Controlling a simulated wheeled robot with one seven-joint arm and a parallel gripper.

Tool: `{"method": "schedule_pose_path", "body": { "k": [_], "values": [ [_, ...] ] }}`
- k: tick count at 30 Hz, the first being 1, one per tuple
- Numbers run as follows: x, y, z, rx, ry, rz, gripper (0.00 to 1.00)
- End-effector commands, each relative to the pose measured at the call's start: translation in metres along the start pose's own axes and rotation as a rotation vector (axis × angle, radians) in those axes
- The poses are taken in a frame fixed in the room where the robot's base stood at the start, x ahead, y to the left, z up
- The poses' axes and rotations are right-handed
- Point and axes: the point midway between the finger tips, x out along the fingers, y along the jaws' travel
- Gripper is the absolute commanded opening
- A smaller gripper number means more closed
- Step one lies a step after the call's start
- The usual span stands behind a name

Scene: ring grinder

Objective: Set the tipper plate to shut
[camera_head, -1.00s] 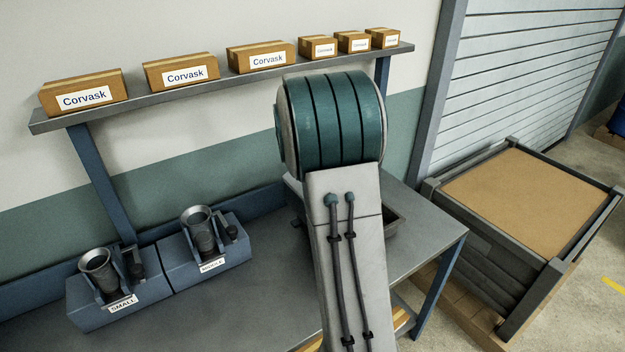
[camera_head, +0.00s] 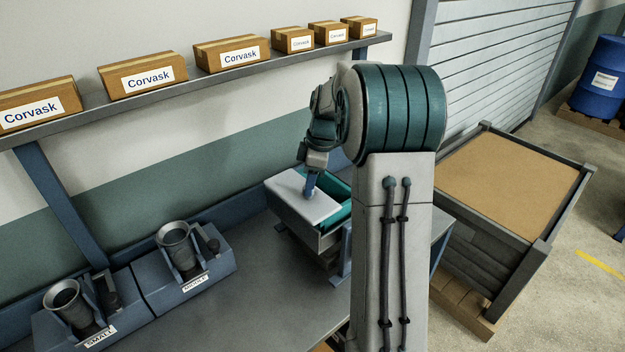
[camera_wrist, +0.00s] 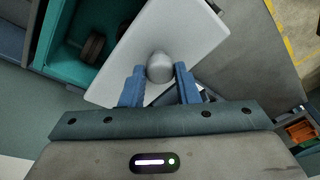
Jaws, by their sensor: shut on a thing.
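The light grey plate (camera_head: 302,200) with a round knob, which I take for the tipper plate, lies skewed over part of an open box (camera_head: 327,241) with a teal inside. In the wrist view the plate (camera_wrist: 190,35) sits at an angle and leaves a corner of the teal inside (camera_wrist: 75,62) uncovered. My gripper (camera_wrist: 160,74) has its blue fingers on both sides of the knob (camera_wrist: 160,66) and is shut on it. In the head view my gripper (camera_head: 311,190) comes down onto the plate from above. My arm hides the box's right part.
A dark brown piece (camera_wrist: 92,47) lies in the teal box. Two blue holders labelled SMALL (camera_head: 75,318) and MIDDLE (camera_head: 185,262) stand left on the bench (camera_head: 265,305). A shelf (camera_head: 90,112) with Corvask boxes runs above. A crate (camera_head: 520,260) stands right.

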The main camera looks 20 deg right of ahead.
Motion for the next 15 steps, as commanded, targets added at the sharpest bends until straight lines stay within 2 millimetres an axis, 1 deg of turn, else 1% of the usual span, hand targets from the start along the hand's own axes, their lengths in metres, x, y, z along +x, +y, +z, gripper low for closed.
{"method": "schedule_pose_path", "body": {
  "k": [1,8,9,11,12,15],
  "values": [
    [0.0027,-0.0015,-0.0011,0.000,0.004,-0.008,0.00],
    [0.0031,-0.0013,0.0012,0.006,0.003,-0.009,0.00],
    [0.0032,-0.0013,0.0015,0.006,0.003,-0.009,0.31],
    [0.0032,-0.0012,0.0018,0.007,0.003,-0.009,0.48],
    [0.0030,-0.0010,0.0020,0.007,0.003,-0.008,0.50],
    [0.0023,-0.0006,0.0023,0.007,0.002,-0.006,0.50]
  ]
}}
